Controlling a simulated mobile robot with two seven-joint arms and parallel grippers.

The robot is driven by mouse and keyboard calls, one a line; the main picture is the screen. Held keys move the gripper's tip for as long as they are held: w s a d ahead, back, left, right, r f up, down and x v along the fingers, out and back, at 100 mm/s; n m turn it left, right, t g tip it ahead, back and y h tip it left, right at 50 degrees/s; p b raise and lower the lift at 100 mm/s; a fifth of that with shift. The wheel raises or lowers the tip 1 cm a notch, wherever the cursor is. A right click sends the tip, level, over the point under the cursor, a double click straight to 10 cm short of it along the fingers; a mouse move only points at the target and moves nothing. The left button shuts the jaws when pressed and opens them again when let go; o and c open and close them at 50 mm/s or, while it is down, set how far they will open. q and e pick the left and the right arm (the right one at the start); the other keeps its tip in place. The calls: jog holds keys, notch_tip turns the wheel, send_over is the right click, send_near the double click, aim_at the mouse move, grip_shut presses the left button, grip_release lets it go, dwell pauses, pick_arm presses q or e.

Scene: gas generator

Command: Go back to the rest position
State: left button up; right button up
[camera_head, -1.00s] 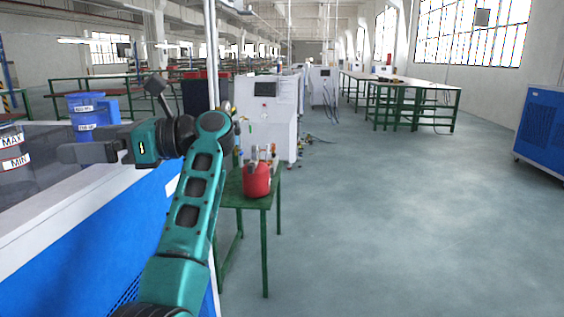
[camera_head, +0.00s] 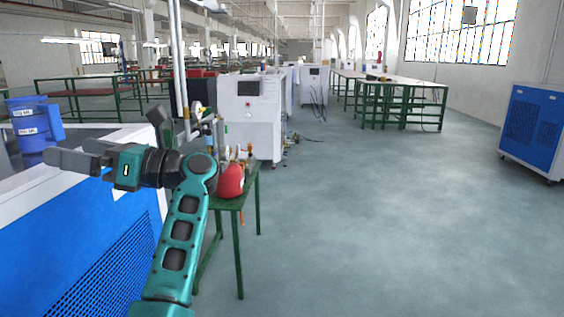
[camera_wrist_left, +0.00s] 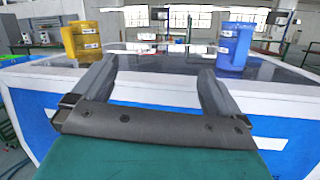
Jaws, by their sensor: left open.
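My left gripper (camera_head: 73,160) reaches in from the teal left arm and points left, above the edge of the blue and white cabinet (camera_head: 75,255). In the left wrist view its two dark fingers (camera_wrist_left: 157,75) stand wide apart with nothing between them. The cabinet's white rim and dark top lie beyond the fingers there. My right gripper is not in view.
A blue container (camera_head: 30,128) stands on the cabinet top; a yellow container (camera_wrist_left: 82,42) also shows in the wrist view. A green table (camera_head: 235,200) with a red canister (camera_head: 230,181) stands close beside my arm. The floor (camera_head: 380,220) at right is clear.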

pick_arm(q)
jog(key=s+d+f+n+t+h, duration=0.1)
jog(key=d+f+n+t+h, duration=0.3)
jog(key=f+n+t+h, duration=0.4)
jog(key=s+d+f+n+t+h+p, duration=0.15)
jog(key=d+f+n+t+h, duration=0.25)
jog(key=f+n+t+h, duration=0.45)
jog(key=s+d+f+n+t+h, duration=0.1)
jog(key=d+f+n+t+h, duration=0.4)
jog(key=f+n, duration=0.55)
jog(key=s+d+f+m+g+h, duration=0.1)
jog(key=s+f+m+g+h, duration=0.1)
jog(key=s+f+m, duration=0.4)
notch_tip(320, 180, down, 4)
jog(key=shift+s+f+m+g, duration=0.15)
jog(key=shift+s+m+g, duration=0.15)
jog(key=shift+s+g, duration=0.5)
jog(key=s+f+m+g, duration=0.1)
jog(key=s+f, duration=0.1)
jog(key=s, duration=0.1)
jog(key=s+f+m+g, duration=0.1)
jog(key=s+f+g, duration=0.1)
jog(key=s+f, duration=0.1)
jog(key=s+f+m+g, duration=0.2)
jog(key=s+f, duration=0.1)
jog(key=s, duration=0.1)
jog(key=shift+s+f+y, duration=0.15)
jog(key=shift+s+y, duration=0.2)
jog(key=shift+s, duration=0.05)
jog(key=shift+c, duration=0.2)
